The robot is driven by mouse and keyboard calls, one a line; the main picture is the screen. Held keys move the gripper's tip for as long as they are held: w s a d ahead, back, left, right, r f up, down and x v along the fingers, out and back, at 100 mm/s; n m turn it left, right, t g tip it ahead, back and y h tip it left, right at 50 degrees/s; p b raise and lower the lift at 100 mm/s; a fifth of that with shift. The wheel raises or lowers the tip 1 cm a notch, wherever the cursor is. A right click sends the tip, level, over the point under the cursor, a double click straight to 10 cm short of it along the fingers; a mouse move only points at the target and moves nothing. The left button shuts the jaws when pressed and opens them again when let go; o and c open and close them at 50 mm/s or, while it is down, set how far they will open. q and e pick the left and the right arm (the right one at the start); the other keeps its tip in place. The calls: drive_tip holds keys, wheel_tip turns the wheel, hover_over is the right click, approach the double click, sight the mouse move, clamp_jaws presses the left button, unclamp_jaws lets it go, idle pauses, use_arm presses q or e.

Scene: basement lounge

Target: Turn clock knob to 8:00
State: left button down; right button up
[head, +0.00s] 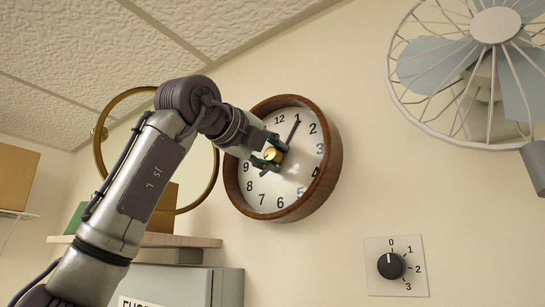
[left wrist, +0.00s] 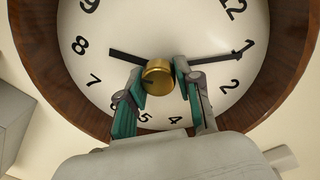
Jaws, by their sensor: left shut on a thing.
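The round wall clock (head: 331,160) has a wooden rim and a white face. It also fills the upper part of the left wrist view (left wrist: 290,75). At its middle is the brass knob (left wrist: 158,72), seen also in the head view (head: 280,156). The short black hand (left wrist: 124,56) points about at 8. The long black hand (left wrist: 220,55) points about at 1. My left gripper (left wrist: 160,80) is shut on the knob, one green-padded finger on each side; in the head view (head: 270,151) it hides part of the face. My right gripper is not in view.
A wall fan (head: 440,60) with a wire cage is at upper right. A dial plate (head: 415,285) with a black knob is below it. A round gold-framed mirror (head: 213,170) and a shelf (head: 205,241) are behind my left arm. A grey cabinet (head: 228,285) is below.

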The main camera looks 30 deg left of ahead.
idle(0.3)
use_arm(q)
drive_tip(key=c, duration=0.8)
unclamp_jaws()
drive_tip(key=shift+o, duration=0.2)
drive_tip(key=s+a, duration=0.1)
drive_tip(key=s, duration=1.1)
drive_tip(key=shift+a+r, duration=0.25)
